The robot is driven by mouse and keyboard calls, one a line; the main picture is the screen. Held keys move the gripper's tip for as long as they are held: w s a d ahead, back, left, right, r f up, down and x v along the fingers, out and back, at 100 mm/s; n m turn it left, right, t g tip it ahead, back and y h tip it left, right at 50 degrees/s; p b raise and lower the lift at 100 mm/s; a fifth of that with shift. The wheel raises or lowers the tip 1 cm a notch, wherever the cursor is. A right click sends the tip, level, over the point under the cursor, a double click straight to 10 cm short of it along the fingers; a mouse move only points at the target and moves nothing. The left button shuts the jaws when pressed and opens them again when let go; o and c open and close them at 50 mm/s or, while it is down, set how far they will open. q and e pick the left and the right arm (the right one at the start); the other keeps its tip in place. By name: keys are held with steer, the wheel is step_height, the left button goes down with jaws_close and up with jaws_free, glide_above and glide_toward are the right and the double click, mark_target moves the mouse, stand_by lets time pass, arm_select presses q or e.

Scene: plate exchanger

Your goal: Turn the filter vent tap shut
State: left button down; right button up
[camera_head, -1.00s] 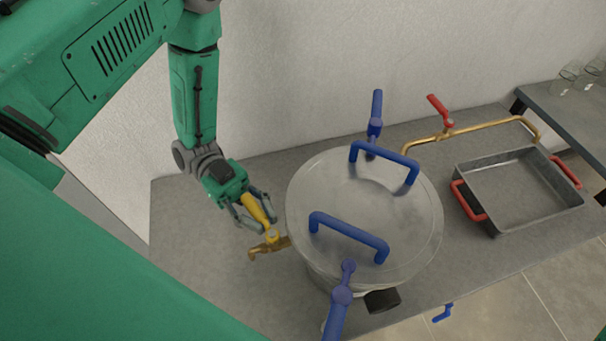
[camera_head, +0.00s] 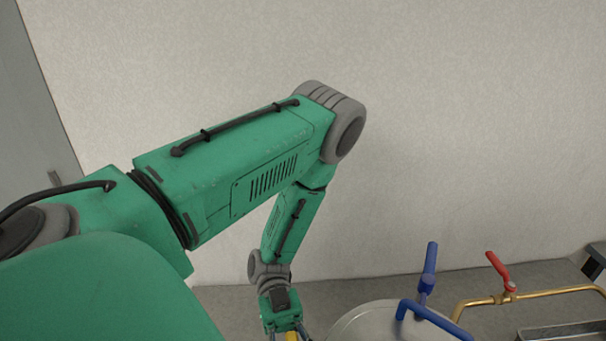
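My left gripper (camera_head: 287,331) is at the bottom edge of the picture, left of the round metal vessel (camera_head: 365,322). The fingertips and the tap's body are cut off below, so I cannot tell whether the fingers are shut on the handle. A red lever (camera_head: 497,268) stands tilted on a brass pipe (camera_head: 540,294) at the right. My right gripper is not in view.
A metal tray (camera_head: 560,332) shows at the lower right. A pale wall (camera_head: 450,130) stands behind the grey counter (camera_head: 235,305).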

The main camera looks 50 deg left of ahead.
mark_target(287, 333)
arm_select(q)
steer(key=c, duration=1.4)
jaws_free()
steer(key=shift+a, duration=0.2)
steer(key=shift+c, duration=0.2)
steer(key=shift+a+f, duration=0.15)
steer(key=shift+a, duration=0.35)
steer(key=shift+d, duration=0.7)
steer(key=shift+a, duration=0.1)
steer(key=shift+v, duration=4)
steer(key=shift+c, duration=0.3)
